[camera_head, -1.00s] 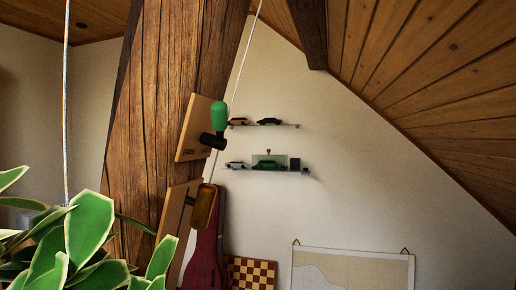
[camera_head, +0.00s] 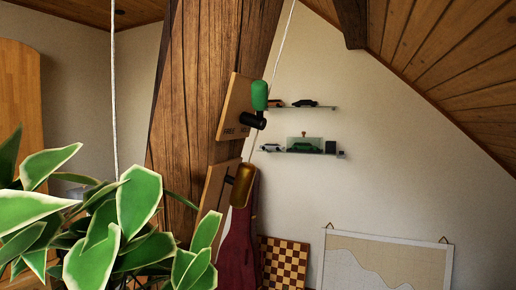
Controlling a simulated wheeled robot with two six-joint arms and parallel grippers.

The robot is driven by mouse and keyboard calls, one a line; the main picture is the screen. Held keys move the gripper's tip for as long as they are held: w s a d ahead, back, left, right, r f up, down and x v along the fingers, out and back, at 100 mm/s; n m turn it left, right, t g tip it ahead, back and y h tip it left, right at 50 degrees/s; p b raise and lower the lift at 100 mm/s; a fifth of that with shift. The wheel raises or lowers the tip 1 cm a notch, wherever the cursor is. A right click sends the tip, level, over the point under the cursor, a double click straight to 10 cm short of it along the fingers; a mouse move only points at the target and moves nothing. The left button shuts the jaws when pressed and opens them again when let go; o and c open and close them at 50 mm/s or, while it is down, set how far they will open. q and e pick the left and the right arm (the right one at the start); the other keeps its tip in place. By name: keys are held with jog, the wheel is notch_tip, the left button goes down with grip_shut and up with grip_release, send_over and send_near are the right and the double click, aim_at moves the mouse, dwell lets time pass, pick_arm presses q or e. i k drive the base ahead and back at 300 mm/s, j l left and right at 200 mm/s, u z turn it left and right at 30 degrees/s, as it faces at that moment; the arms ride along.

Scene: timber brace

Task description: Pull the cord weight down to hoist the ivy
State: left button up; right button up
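The ivy (camera_head: 110,215), with broad green leaves edged in cream, fills the lower left, below a pale cord (camera_head: 113,90) that runs up out of view. A second pale cord (camera_head: 283,45) slants down beside the timber brace (camera_head: 215,80). A green weight or handle (camera_head: 260,95) sits on it near a black peg (camera_head: 253,121) on the upper wooden plate (camera_head: 235,105). An amber-brown weight (camera_head: 242,186) hangs lower, by the lower wooden plate (camera_head: 215,190) and its dark peg. Whether it touches that peg I cannot tell. Neither gripper is in view.
Two wall shelves (camera_head: 312,108) carry model cars behind the brace. A red case (camera_head: 238,250), a chessboard (camera_head: 283,262) and a framed map (camera_head: 388,262) stand below. A sloping wood ceiling (camera_head: 450,70) closes in at right. A wooden panel (camera_head: 20,90) stands at far left.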

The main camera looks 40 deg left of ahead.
aim_at(242, 183)
jog(key=z, duration=0.7)
jog(key=i+u, duration=0.25)
jog(key=i, duration=0.25)
jog(key=i+u, duration=0.3)
jog(key=i, duration=0.25)
jog(key=i+l+u, duration=0.25)
jog(key=i, duration=0.25)
jog(key=i+j+u, duration=0.2)
jog(key=i+u, duration=0.2)
jog(key=i, duration=0.15)
jog(key=i+u, duration=0.35)
jog(key=i, duration=0.2)
jog(key=i+u, duration=0.4)
jog(key=i, duration=0.2)
jog(key=i+u, duration=0.35)
jog(key=i+l+u, duration=0.2)
jog(key=u, duration=0.15)
jog(key=i+l+u, duration=0.2)
jog(key=u, duration=3.25)
jog(key=l, duration=0.25)
jog(key=i+z, duration=0.05)
